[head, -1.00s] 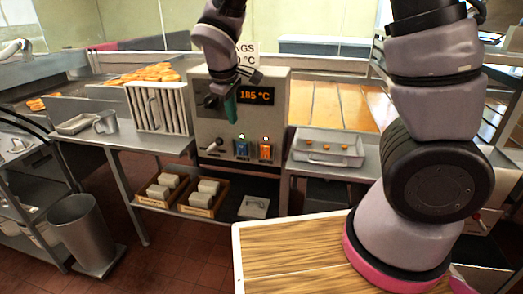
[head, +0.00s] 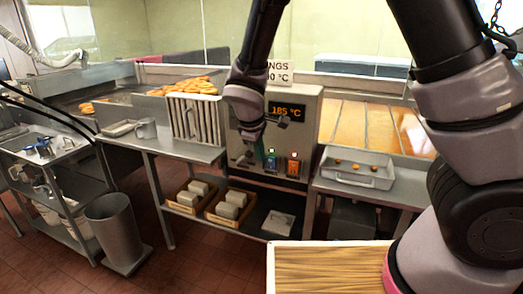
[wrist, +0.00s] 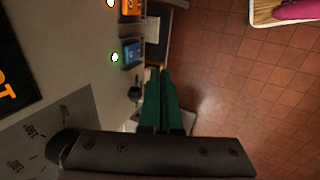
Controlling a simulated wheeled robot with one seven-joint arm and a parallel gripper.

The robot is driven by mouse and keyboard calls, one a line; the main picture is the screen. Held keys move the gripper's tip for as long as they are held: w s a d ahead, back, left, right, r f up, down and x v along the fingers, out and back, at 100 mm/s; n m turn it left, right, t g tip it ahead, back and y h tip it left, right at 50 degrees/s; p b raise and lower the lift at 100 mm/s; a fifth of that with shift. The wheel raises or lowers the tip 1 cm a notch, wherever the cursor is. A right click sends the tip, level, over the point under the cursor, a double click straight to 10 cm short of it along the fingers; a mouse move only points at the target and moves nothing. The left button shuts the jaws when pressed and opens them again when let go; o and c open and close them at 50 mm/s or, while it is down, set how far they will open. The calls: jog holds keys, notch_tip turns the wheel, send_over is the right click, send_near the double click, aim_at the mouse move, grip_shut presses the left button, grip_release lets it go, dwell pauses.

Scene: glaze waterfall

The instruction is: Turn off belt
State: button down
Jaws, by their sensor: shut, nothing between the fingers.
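The grey control box (head: 305,110) stands at the back middle, its display (head: 287,110) reading 185 °C. Low on its front are a blue switch (head: 270,163) and an orange switch (head: 293,168), each with a lit lamp above it. A small lever sits left of the blue switch. The wrist view shows the blue switch (wrist: 132,51), the orange switch (wrist: 134,7) and a dark knob (wrist: 135,93). My gripper (head: 258,159) has green fingers, shut and empty, pointing down in front of the panel, near the lever and blue switch. In the wrist view the fingers (wrist: 162,75) appear apart from the blue switch.
A tray (head: 357,168) with small orange pieces stands right. Boxes of grey blocks (head: 230,205) lie on the shelf below. A wooden-topped surface (head: 325,268) is in front.

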aim_at(269, 157)
jog(key=w+f, duration=0.1)
jog(key=f, duration=0.1)
jog(key=w+d+f, duration=0.1)
jog(key=w, duration=0.1)
jog(key=w+d+f, duration=0.1)
jog(key=w+f, duration=0.1)
jog(key=shift+w+f, duration=0.25)
jog(key=shift+f, duration=0.05)
jog(key=shift+w+d, duration=0.1)
jog(key=shift+w, duration=0.3)
jog(key=shift+r, duration=0.1)
jog(key=shift+w+d+g, duration=0.25)
jog(key=shift+w+g, duration=0.05)
jog(key=shift+w, duration=0.15)
jog(key=shift+s+a, duration=0.1)
jog(key=shift+r, duration=0.1)
